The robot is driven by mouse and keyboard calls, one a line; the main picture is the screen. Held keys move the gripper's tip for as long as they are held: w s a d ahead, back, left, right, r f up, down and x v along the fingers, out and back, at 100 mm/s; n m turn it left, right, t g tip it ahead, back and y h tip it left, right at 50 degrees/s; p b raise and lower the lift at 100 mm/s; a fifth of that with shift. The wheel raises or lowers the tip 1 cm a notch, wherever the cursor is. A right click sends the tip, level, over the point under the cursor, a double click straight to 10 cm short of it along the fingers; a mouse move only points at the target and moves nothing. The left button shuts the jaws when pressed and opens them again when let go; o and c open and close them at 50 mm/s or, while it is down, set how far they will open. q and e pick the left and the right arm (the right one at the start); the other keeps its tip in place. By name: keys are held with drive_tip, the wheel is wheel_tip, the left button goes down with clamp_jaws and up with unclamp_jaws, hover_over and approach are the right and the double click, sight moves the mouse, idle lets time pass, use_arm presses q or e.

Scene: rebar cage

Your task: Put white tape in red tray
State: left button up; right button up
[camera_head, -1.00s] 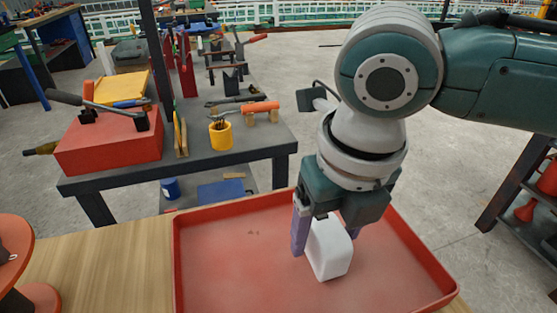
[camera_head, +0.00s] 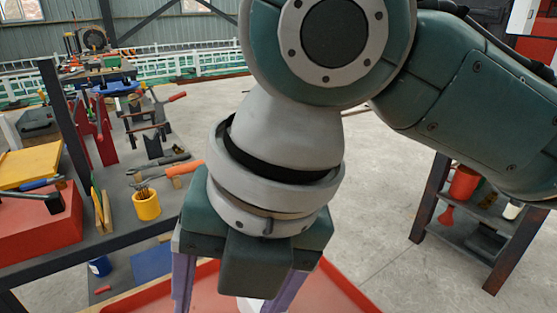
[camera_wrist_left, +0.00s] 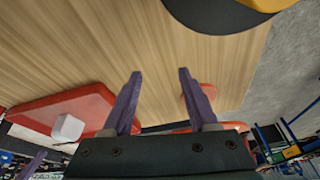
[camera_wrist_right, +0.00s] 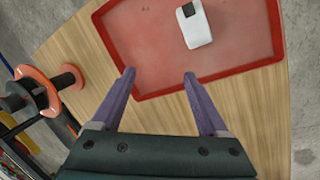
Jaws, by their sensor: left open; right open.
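The white tape (camera_wrist_right: 197,27), a rounded white block with a dark patch, lies in the red tray (camera_wrist_right: 145,40). In the left wrist view the tape (camera_wrist_left: 68,127) sits on the tray (camera_wrist_left: 30,112) at the left. In the head view only a sliver of white shows between the right fingers. My right gripper (camera_wrist_right: 160,75) is open and empty, above the near rim of the tray and apart from the tape. It also shows in the head view (camera_head: 235,298), covering most of the tray (camera_head: 335,292). My left gripper (camera_wrist_left: 158,78) is open and empty over the wooden table.
The wooden table (camera_wrist_right: 235,95) is bare beside the tray. An orange reel-like object (camera_wrist_right: 40,88) stands at its left. A dark bench (camera_head: 125,215) with tools and a yellow cup (camera_head: 146,204) stands beyond the tray. A shelf (camera_head: 432,205) stands at the right.

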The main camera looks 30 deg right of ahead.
use_arm(q)
drive_tip(key=shift+a, duration=0.1)
use_arm(e)
drive_tip(key=s+d+f+m, duration=0.2)
drive_tip(key=s+d+m, duration=0.1)
drive_tip(key=m, duration=0.6)
drive_tip(key=s+d+f+m+t+h, duration=0.1)
drive_tip(key=s+m, duration=0.4)
drive_tip(key=m, duration=0.5)
drive_tip(key=s+d+f+m+h, duration=0.1)
drive_tip(key=s+d+f+m, duration=0.2)
drive_tip(key=d+m, duration=0.3)
drive_tip(key=shift+s+d+m, duration=0.1)
drive_tip(key=shift+s+m, duration=0.15)
drive_tip(key=shift+m, duration=0.6)
drive_tip(key=shift+s+m, duration=0.25)
drive_tip(key=shift+m, duration=0.6)
drive_tip(key=shift+r, duration=0.1)
use_arm(q)
wheel_tip(320, 180, up, 47)
drive_tip(key=p, duration=4.6)
drive_tip(key=shift+f+p, duration=0.2)
drive_tip(key=shift+p, duration=0.1)
use_arm(e)
wheel_tip(320, 180, up, 46)
drive_tip(key=shift+r, duration=0.25)
